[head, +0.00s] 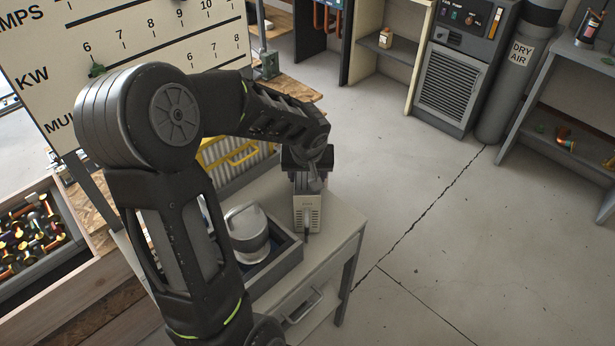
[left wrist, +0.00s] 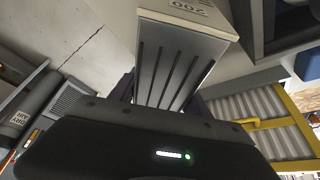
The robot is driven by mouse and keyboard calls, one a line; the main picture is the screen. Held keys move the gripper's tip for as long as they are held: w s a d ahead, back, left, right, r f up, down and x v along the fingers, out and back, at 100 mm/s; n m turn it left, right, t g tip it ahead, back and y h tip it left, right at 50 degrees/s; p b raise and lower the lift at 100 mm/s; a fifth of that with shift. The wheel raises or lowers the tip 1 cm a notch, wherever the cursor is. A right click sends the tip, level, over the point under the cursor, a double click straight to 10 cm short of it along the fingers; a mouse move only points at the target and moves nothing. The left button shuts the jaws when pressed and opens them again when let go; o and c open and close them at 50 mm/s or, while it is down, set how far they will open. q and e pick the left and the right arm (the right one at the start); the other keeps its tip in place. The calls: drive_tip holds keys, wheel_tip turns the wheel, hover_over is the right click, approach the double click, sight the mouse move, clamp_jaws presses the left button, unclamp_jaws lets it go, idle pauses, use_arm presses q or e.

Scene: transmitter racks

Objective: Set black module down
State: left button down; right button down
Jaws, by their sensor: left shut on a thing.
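A module (head: 307,213) with a pale, slotted front stands upright at the right side of the small cart top (head: 335,222). My left gripper (head: 308,165) is shut on its upper end from above. I cannot tell if its bottom touches the cart. In the left wrist view the module (left wrist: 180,60) shows a grey side with dark slots and a pale end marked "200". The fingertips are mostly hidden behind the wrist housing. The module looks pale grey rather than black. My right gripper is not in view.
A dark tray (head: 291,251) beside the module holds a white and grey round canister (head: 246,228). A yellow-handled ribbed case (head: 232,155) is behind it. A wooden bin (head: 40,235) of loose parts is at left. Open floor (head: 450,240) lies to the right.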

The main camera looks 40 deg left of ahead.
use_arm(q)
drive_tip(key=shift+w+f, duration=0.1)
drive_tip(key=shift+f, duration=0.35)
drive_tip(key=shift+f, duration=0.2)
drive_tip(key=c, duration=0.5)
unclamp_jaws()
drive_tip(key=shift+r, duration=0.1)
drive_tip(key=shift+s+d+r, duration=0.1)
drive_tip(key=shift+s+r, duration=0.1)
drive_tip(key=shift+r, duration=0.3)
drive_tip(key=v, duration=1.1)
